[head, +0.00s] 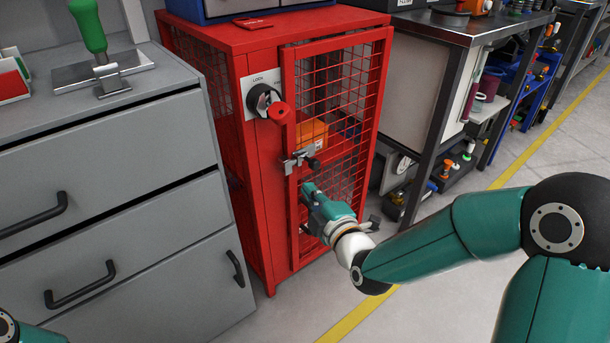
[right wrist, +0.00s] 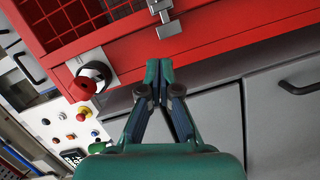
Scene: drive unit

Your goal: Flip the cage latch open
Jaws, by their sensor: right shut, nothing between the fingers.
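The red cage (head: 262,190) has a mesh door with a red frame (head: 289,110). The cage latch (head: 298,160) is a silver metal piece at the door's left edge, with a dark knob at its right end. Part of the latch (right wrist: 165,18) shows at the top of the right wrist view. My right gripper (head: 306,188) is in front of the door, just below the latch in the head view. Its fingertips (right wrist: 159,68) are together, with nothing between them, and appear apart from the latch. My left gripper is out of view.
A rotary switch with a red handle (head: 278,111) sits above the latch on a plate marked LOCK. An orange box (head: 311,134) is inside the cage. A grey drawer cabinet (head: 110,200) stands at the left, and a workbench (head: 425,110) at the right. Floor is clear in front.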

